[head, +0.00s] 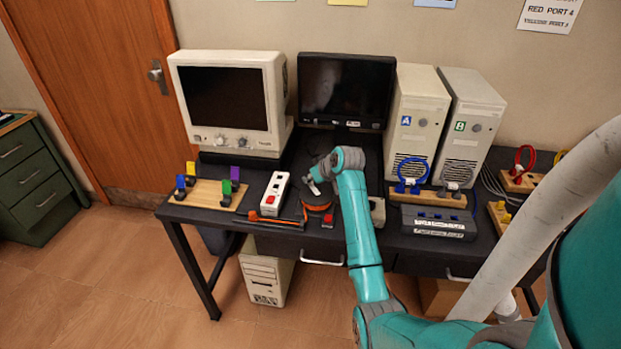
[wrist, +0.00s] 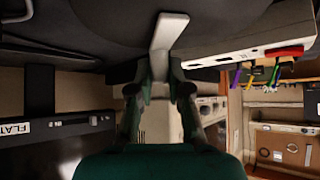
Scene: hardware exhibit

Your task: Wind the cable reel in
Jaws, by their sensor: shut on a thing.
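The cable reel (head: 318,207) sits near the front of the dark desk, a low round drum with an orange band, partly covered by my arm. An orange cable (head: 275,221) runs left from it along the desk's front. My gripper (head: 313,181) is over the reel. In the wrist view my gripper (wrist: 160,72) has its fingers closed on a pale grey crank handle (wrist: 168,34). The handle stands against a dark round surface that looks like the reel's face. The cable is not clear in the wrist view.
A white power strip (head: 274,192) with a red switch lies just left of the reel. A wooden plug board (head: 207,193) is further left. A monitor (head: 345,90) stands behind, with computer towers (head: 414,115) and a labelled dark box (head: 438,223) to the right.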

